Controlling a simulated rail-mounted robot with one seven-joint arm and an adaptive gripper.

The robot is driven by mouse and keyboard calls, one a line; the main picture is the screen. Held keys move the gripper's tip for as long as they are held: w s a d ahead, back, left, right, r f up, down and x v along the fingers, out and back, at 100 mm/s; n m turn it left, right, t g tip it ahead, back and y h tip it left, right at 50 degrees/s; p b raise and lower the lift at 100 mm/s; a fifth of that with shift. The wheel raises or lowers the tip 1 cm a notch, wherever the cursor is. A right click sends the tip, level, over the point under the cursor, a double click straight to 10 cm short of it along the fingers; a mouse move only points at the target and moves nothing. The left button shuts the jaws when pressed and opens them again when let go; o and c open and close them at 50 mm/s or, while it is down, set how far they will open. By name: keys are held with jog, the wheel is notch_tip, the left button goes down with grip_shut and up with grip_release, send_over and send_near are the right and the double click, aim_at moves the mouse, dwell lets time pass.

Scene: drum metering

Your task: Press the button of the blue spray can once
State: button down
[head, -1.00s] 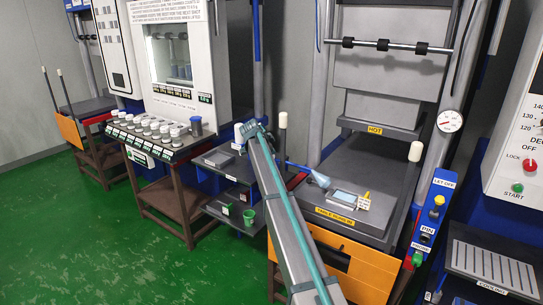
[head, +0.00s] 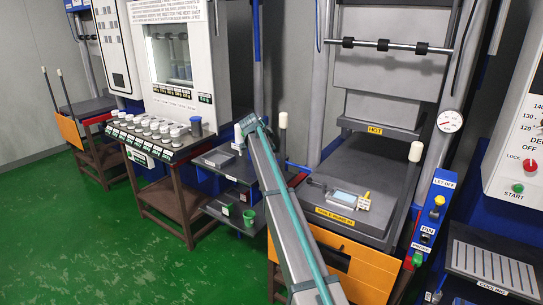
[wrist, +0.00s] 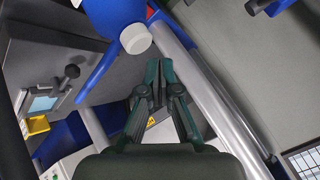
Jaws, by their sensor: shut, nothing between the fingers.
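A blue spray can (wrist: 108,14) with a white round button (wrist: 135,38) shows at the top of the wrist view. A long blue nozzle (wrist: 97,80) runs down-left from it. In the head view only the thin blue nozzle (head: 298,166) shows to the right of my arm; the can's body is mostly hidden behind the arm. My gripper (wrist: 158,64) is shut and empty, its fingertips close to the white button with a small gap in the picture. In the head view my gripper (head: 250,124) is at the far end of my arm.
A grey press bed (head: 368,175) carries a small device with a screen (head: 343,198) and a yellow piece. A silver post (wrist: 205,95) runs close beside my gripper. Several white-capped jars (head: 150,127) stand on a bench to the left. The green floor is open.

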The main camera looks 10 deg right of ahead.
jog(key=shift+r, duration=2.25)
